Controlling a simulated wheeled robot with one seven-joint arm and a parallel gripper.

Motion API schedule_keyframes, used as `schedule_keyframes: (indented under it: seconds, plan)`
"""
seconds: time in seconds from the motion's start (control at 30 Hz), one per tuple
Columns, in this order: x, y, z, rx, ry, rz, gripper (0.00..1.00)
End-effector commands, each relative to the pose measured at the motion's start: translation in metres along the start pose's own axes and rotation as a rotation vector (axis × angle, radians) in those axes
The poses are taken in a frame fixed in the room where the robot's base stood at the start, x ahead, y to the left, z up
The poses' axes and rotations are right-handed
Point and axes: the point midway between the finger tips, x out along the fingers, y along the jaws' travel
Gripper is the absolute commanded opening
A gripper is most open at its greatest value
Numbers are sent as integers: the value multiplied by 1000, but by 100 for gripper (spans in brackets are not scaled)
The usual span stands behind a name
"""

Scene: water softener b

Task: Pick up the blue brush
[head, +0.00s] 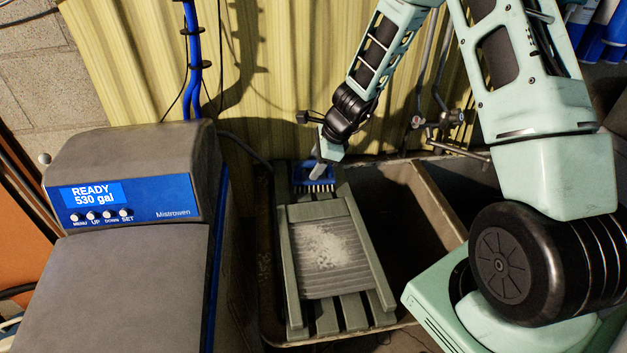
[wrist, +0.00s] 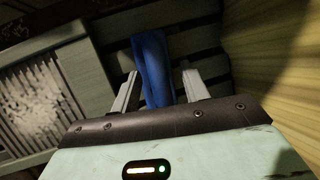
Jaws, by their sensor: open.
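The blue brush (head: 316,177) lies at the far end of the wooden washboard (head: 384,287), with its pale bristles facing the near side in the head view. My gripper (head: 316,168) is right over the brush, and its fingers partly hide it. In the wrist view the blue brush (wrist: 152,68) shows between the two open fingers of my gripper (wrist: 160,88), with a gap to the right finger. Its lower end is hidden behind the gripper body. I cannot tell whether a finger touches it.
The washboard rests over a sink basin (head: 434,193) with an open compartment at right. A water softener (head: 130,185) with a lit display stands at left. Yellow corrugated sheeting (head: 270,80) is close behind my gripper. Taps and pipes (head: 440,122) stand at the back right.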

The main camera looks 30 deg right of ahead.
Motion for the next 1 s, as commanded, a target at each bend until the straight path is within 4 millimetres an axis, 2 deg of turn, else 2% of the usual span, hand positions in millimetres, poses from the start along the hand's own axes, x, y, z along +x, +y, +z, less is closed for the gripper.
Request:
schedule_keyframes:
  seconds: [0.23, 0.27, 0.4, 0.43, 0.77, 1.0]
  plan:
    - [2, 0, 0, 1, 1, -1, 45]
    - [2, 0, 0, 1, 1, -1, 42]
    - [2, 0, 0, 1, 0, 0, 3]
    - [2, 0, 0, 1, 0, 0, 0]
    - [-2, -1, 2, -1, 0, -1, 0]
    - [-39, -10, 18, -6, 0, -5, 0]
